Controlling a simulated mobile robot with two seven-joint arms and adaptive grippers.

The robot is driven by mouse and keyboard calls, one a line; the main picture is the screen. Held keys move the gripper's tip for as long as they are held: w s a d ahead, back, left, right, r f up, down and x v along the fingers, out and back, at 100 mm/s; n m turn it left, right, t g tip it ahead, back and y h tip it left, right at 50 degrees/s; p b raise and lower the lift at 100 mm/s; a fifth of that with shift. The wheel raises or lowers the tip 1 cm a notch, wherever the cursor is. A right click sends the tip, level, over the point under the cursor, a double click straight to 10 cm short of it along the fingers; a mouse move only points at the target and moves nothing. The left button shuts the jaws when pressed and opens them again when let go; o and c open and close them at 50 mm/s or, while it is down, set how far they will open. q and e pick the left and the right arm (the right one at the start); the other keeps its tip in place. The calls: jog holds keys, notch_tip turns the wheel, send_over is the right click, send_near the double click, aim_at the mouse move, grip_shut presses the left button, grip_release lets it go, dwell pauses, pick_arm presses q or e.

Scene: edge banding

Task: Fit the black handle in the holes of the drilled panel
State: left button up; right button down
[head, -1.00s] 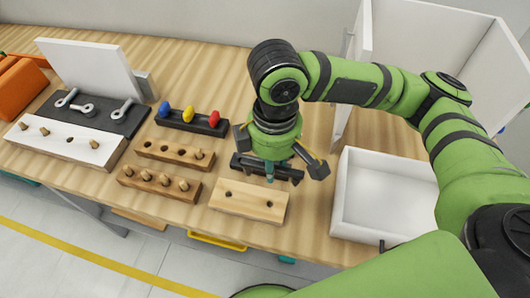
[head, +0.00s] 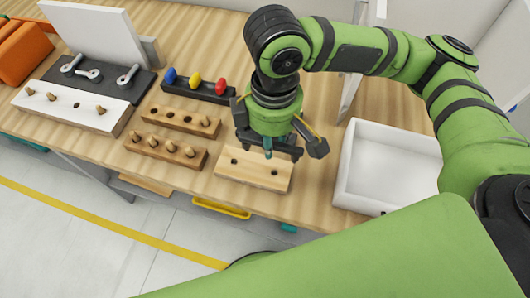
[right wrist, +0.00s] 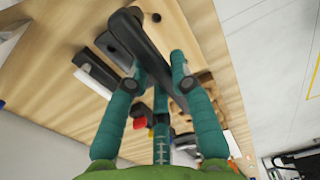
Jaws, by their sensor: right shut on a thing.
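The drilled panel (head: 254,178) is a pale wooden block with two dark holes in its top, lying near the front edge of the bench. My right gripper (head: 268,150) is shut on the black handle (head: 290,152), just behind and above the panel's back edge. In the right wrist view the handle (right wrist: 152,45) is a long dark bar lying between the teal fingers of the gripper (right wrist: 160,75). The fingers partly hide it in the head view. Both panel holes look empty. My left gripper is not in view.
A white open tray (head: 387,205) stands right of the panel. Wooden peg blocks (head: 165,150) stand to its left. A black rack (head: 200,92) with blue, yellow and red knobs is behind them. A white peg board (head: 72,110) lies farther left.

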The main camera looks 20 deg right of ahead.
aim_at(255, 165)
jog(key=w+a+f+b, duration=0.1)
jog(key=f, duration=0.1)
jog(key=w+a+f, duration=0.1)
jog(key=a+f, duration=0.1)
jog(key=shift+w+b, duration=0.2)
jog(key=shift+b, duration=0.15)
notch_tip(255, 165, down, 2)
jog(key=b, duration=0.3)
jog(key=shift+f, duration=0.7)
jog(key=shift+f+p, duration=0.15)
jog(key=shift+p, duration=0.8)
dwell(0.4)
jog(key=shift+f, duration=0.85)
dwell(1.1)
